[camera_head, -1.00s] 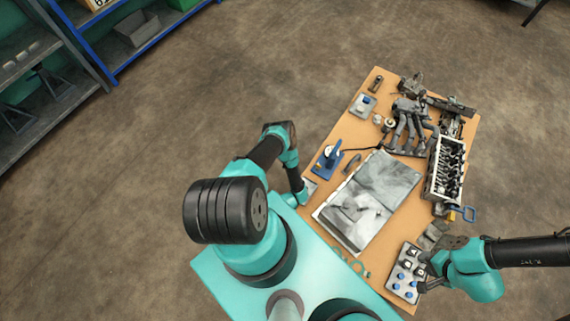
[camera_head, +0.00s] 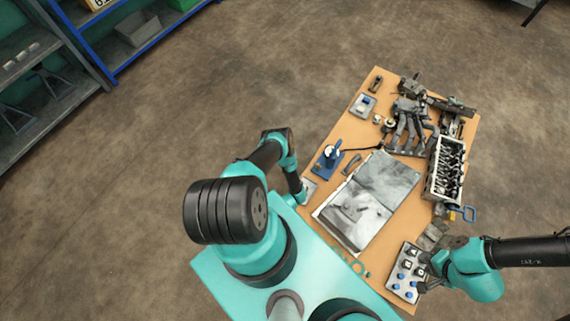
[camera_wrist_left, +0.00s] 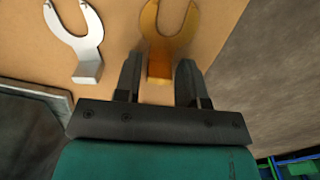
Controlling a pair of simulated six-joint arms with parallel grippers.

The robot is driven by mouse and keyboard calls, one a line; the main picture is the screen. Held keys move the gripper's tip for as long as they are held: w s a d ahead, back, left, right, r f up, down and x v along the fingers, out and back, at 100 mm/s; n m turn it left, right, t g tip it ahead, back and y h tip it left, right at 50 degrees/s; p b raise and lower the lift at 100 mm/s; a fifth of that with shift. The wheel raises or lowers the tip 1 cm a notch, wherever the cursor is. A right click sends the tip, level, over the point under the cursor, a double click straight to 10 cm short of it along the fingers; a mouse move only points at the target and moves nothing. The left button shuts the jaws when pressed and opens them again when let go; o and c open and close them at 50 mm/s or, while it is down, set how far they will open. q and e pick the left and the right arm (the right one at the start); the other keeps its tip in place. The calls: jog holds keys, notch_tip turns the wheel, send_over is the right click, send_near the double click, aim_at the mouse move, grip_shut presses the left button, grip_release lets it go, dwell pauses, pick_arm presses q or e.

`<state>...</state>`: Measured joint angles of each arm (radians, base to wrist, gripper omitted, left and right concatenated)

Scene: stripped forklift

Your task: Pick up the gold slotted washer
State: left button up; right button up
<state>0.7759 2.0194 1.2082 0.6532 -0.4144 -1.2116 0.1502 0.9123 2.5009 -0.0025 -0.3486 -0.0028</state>
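The gold slotted washer (camera_wrist_left: 165,35) lies flat on the tan tabletop in the left wrist view, its open fork pointing away from my gripper. My left gripper (camera_wrist_left: 158,75) is open, with one finger on each side of the washer's narrow tab and a visible gap on both sides. A silver slotted washer (camera_wrist_left: 77,32) lies to its left. In the head view I cannot make out the gold washer, and my left fingers are hidden by my own arm. My right gripper (camera_head: 428,276) appears open beside a grey tray (camera_head: 402,278) with blue and dark pieces.
A dark object (camera_wrist_left: 30,130) stands left of my left gripper. The table edge lies close on its right.

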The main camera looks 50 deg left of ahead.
pick_arm(q)
jog(key=c, duration=0.6)
jog(key=shift+r, duration=0.1)
notch_tip(320, 180, up, 10)
jog(key=shift+f, duration=0.1)
dwell(0.5)
